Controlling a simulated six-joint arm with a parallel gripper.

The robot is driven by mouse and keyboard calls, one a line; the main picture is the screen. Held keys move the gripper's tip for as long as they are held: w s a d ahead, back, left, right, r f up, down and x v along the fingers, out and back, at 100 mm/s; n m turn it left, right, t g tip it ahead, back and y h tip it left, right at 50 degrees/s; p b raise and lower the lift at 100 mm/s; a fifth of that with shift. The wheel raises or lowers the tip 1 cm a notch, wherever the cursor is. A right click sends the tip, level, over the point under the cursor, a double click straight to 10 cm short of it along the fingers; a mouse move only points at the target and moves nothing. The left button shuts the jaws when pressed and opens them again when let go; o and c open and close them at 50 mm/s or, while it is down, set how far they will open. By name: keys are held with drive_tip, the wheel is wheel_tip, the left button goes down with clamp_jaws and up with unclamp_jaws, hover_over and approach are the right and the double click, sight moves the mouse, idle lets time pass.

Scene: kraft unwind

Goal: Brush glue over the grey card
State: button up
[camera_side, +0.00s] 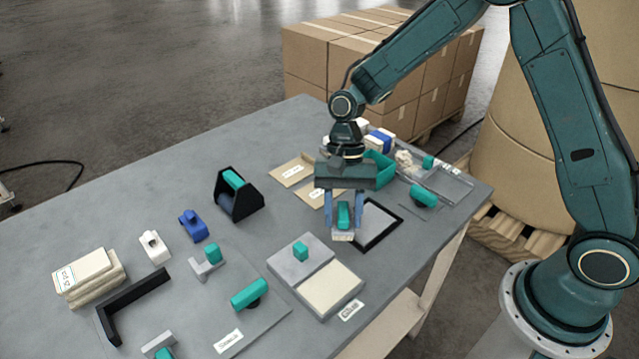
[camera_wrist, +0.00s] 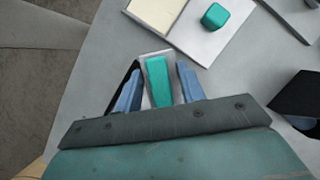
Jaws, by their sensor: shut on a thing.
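My gripper (camera_side: 343,228) is shut on a brush with a teal handle (camera_side: 343,213) and a pale lower end (camera_side: 343,236). The brush also shows between my blue fingers in the wrist view (camera_wrist: 157,80). It points down, at the left side of a black frame (camera_side: 380,237) with a grey surface (camera_side: 375,219) inside, which looks like the grey card. My gripper partly covers the frame. I cannot tell whether the brush touches the surface. A tray with a cream pad (camera_side: 331,289) stands left of the brush, with a grey teal-knobbed lid (camera_side: 292,263) beside the pad.
Brown labelled cards (camera_side: 292,170) and a teal box (camera_side: 382,167) lie behind. Several teal-handled tools, a blue block (camera_side: 193,225) and a black corner piece (camera_side: 133,300) occupy the left side.

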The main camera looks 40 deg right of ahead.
drive_tip(key=s+a+r+m+t, duration=0.1)
drive_tip(key=s+a+m, duration=0.1)
drive_tip(key=a, duration=0.1)
drive_tip(key=s+a+r+m+y, duration=0.1)
drive_tip(key=a+m, duration=0.1)
drive_tip(key=m, duration=0.1)
drive_tip(key=s+a+r+m+t, duration=0.1)
drive_tip(key=s+a+m, duration=0.1)
drive_tip(key=a, duration=0.1)
drive_tip(key=shift+s+a+r+m+t, duration=0.1)
drive_tip(key=shift+s+a+m+t, duration=0.2)
drive_tip(key=shift+a, duration=0.05)
drive_tip(key=shift+s+a+r+m+t, duration=0.35)
drive_tip(key=shift+s+a+m, duration=0.25)
drive_tip(key=shift+a+m, duration=0.15)
drive_tip(key=shift+f, duration=0.15)
hover_over(322, 292)
drive_tip(key=d, duration=0.2)
drive_tip(key=shift+a+f, duration=0.1)
drive_tip(key=shift+f, duration=2.15)
drive_tip(key=shift+f, duration=0.75)
idle(0.5)
drive_tip(key=shift+r, duration=2.6)
